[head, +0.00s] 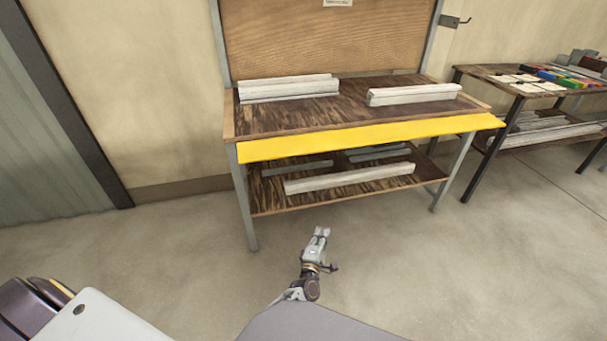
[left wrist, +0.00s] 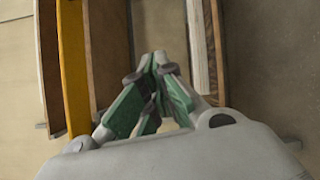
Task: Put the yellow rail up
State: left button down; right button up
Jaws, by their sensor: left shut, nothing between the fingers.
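The yellow rail (head: 370,135) is a long flat bar running along the front edge of the workbench (head: 300,117), its right end reaching slightly past the bench's corner. I cannot tell whether it is folded down or raised. In the left wrist view the yellow rail (left wrist: 75,70) runs up the left side. My left gripper (head: 322,232) is low in front of the bench, below the rail and apart from it. In the left wrist view its green-padded fingers (left wrist: 158,58) meet at the tips with nothing between them. My right gripper is not in view.
Pale profiles (head: 288,88) (head: 413,94) lie on the bench top. A pale beam (head: 348,178) and grey bars lie on the lower shelf. A wooden board (head: 325,40) stands behind. A second table (head: 530,78) with small items is at right. Floor in front is clear.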

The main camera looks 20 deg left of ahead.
pick_arm(q)
jog(key=w+a+r+n+y+b, duration=0.1)
jog(key=a+r+n+y+b, duration=0.2)
jog(key=n, duration=0.8)
jog(key=w+a+r+n+y+b, duration=0.2)
jog(key=a+r+n+y+b, duration=0.1)
jog(key=r+n+y+b, duration=0.5)
jog(key=shift+w+a+r+n+b, duration=0.2)
jog(key=shift+w+r+n+b, duration=0.05)
jog(key=shift+r+n+b, duration=1.3)
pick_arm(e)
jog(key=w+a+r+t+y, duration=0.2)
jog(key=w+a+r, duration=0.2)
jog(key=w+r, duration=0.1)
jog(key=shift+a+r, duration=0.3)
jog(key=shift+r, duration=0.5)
pick_arm(q)
jog(key=shift+f, duration=0.1)
